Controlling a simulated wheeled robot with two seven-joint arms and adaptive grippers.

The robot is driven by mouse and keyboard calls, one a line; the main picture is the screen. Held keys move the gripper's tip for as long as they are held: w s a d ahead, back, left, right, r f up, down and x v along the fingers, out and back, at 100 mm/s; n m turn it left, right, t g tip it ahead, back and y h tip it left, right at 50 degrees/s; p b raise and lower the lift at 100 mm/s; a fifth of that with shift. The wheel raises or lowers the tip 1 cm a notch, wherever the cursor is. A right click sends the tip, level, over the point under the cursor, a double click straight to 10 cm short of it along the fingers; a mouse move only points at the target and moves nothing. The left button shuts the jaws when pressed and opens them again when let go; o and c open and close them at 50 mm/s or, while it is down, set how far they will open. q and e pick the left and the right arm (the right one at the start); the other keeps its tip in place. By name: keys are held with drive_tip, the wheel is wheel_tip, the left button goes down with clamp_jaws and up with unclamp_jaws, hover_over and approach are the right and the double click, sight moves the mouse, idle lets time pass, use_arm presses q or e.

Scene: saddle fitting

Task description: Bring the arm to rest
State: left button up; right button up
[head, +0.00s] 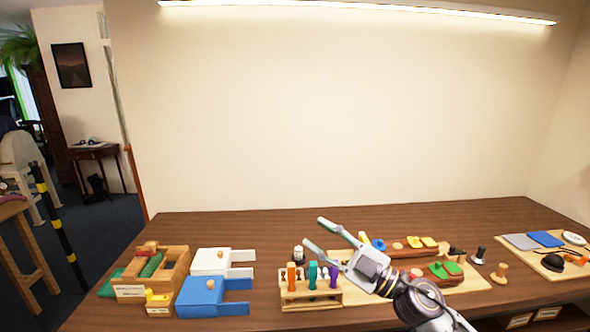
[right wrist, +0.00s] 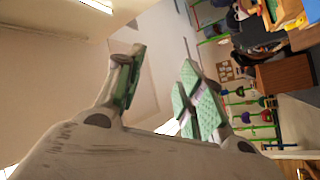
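My right gripper (head: 320,236) is in the head view, above the wooden table (head: 400,214), near the middle. Its arm comes in from the lower right and the fingers point to the upper left. The two fingers are spread apart with nothing between them. In the right wrist view the green-padded fingers (right wrist: 165,90) also stand apart and empty, with the room behind them. My left gripper is in neither view.
A wooden rack (head: 312,299) with coloured-handled tools stands below the right gripper. Behind the arm lies a board with coloured pieces (head: 470,284). White (head: 210,262) and blue (head: 203,297) blocks stand left, beside a wooden box (head: 174,259). The table's back strip is clear.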

drive_tip(key=w+d+f+m+t+h, duration=0.4)
drive_tip(key=d+f+m+t+h, duration=0.45)
drive_tip(key=d+m+h, duration=0.6)
drive_tip(key=s+d+f+m+g+h, duration=0.2)
drive_tip(key=s+f+g+h, duration=0.1)
drive_tip(key=f, duration=0.4)
drive_tip(key=s+d+f+m+g+h, duration=0.1)
drive_tip(key=s+f+m+g+h, duration=0.25)
drive_tip(key=f, duration=0.35)
drive_tip(key=s+a+f+n+g+y, duration=0.1)
drive_tip(key=s+f+g, duration=0.4)
drive_tip(key=s+f, duration=0.3)
drive_tip(key=s+f+n+g+y, duration=0.1)
drive_tip(key=s+f+g, duration=0.45)
drive_tip(key=s, duration=0.55)
wheel_tip(320, 180, down, 34)
drive_tip(key=s, duration=0.2)
drive_tip(key=s+d+f+g, duration=0.1)
drive_tip(key=s+d+f, duration=0.2)
drive_tip(key=s+f, duration=0.6)
drive_tip(key=s+d+f, duration=0.3)
drive_tip(key=s+f, duration=0.6)
drive_tip(key=s, duration=0.3)
drive_tip(key=shift+s+f+g, duration=0.25)
drive_tip(key=shift+f+g, duration=0.1)
drive_tip(key=shift+f, duration=0.05)
